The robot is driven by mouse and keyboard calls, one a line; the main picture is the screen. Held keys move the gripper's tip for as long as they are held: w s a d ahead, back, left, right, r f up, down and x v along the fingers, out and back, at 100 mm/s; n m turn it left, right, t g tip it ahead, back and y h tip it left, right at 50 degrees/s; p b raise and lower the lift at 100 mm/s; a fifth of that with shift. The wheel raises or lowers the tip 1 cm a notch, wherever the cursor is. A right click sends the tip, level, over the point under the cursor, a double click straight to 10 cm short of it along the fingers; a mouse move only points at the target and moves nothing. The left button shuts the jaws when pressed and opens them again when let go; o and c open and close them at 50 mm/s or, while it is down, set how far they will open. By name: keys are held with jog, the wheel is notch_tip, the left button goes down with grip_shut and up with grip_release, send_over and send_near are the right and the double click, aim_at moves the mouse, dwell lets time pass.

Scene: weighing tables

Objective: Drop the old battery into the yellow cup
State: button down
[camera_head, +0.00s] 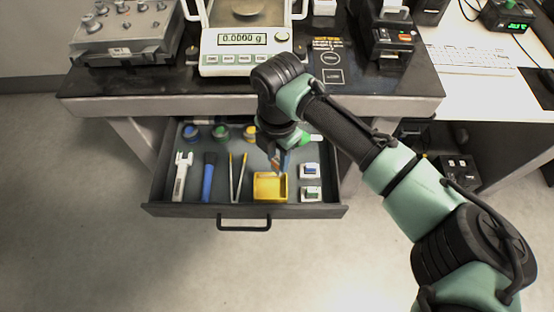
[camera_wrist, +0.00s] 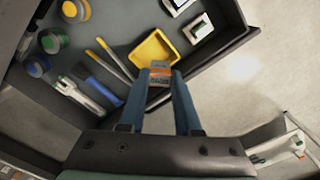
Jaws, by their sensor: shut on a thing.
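My gripper (camera_head: 278,162) hangs over the open drawer, fingers pointing down. In the wrist view its fingertips (camera_wrist: 160,77) are shut on a small grey-and-orange block, the battery (camera_wrist: 160,71). The yellow cup (camera_head: 270,188) is a square, open-topped container near the drawer's front. It also shows in the wrist view (camera_wrist: 145,54), just beyond the battery, which overlaps its near edge there. The battery appears above or beside the cup's rim; I cannot tell the exact height. In the head view the battery is too small to make out clearly.
The drawer (camera_head: 240,210) also holds a white tool (camera_head: 182,176), a blue tool (camera_head: 208,178), tweezers (camera_head: 238,176), several round weights at the back and two small boxes (camera_head: 311,193) right of the cup. The tabletop with a scale (camera_head: 245,42) overhangs the drawer's back.

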aim_at(278, 170)
jog(key=shift+f+b, duration=2.8)
jog(key=shift+f, duration=0.1)
jog(key=c, duration=0.5)
grip_release()
jog(key=shift+r, duration=0.15)
notch_tip(278, 170, up, 13)
jog(key=shift+f+p, duration=0.1)
jog(key=shift+p, duration=1.1)
